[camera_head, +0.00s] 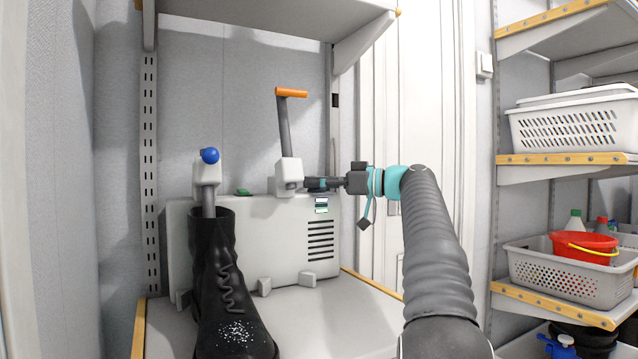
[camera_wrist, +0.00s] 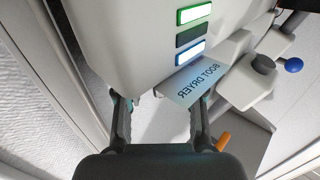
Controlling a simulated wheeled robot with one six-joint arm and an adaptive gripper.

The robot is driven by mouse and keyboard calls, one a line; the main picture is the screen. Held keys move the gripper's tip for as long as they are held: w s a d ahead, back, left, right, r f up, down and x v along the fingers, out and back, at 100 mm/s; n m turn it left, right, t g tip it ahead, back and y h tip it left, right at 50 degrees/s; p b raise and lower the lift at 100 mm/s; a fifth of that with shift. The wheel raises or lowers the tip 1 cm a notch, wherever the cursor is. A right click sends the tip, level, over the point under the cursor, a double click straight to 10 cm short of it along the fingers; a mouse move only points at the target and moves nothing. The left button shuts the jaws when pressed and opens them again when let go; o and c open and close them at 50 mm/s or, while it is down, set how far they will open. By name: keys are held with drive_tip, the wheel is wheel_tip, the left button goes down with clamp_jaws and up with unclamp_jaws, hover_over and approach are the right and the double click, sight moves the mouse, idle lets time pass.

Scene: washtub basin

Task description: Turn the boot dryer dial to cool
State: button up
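The boot dryer (camera_head: 235,240) is a pale box on the shelf with dark vent slots. Its "BOOT DRYER" label (camera_wrist: 203,82) shows reversed in the wrist view, beside a green strip (camera_wrist: 194,13), a dark strip and a pale-blue strip (camera_wrist: 190,52). My gripper (camera_head: 312,184) is at the dryer's upper right, close by the white block of the orange-handled lever (camera_head: 284,125). In the wrist view my gripper (camera_wrist: 163,108) has its fingers apart, with nothing visibly held. Contact with the dryer cannot be told.
A black boot (camera_head: 222,285) stands before the dryer, under a tube with a blue knob (camera_head: 210,155). A shelf overhangs above. Shelves at right hold white baskets (camera_head: 565,125) and a red bucket (camera_head: 584,247). The dryer shelf's front right is clear.

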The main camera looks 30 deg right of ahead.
drive_tip(key=v, duration=1.2)
idle(0.5)
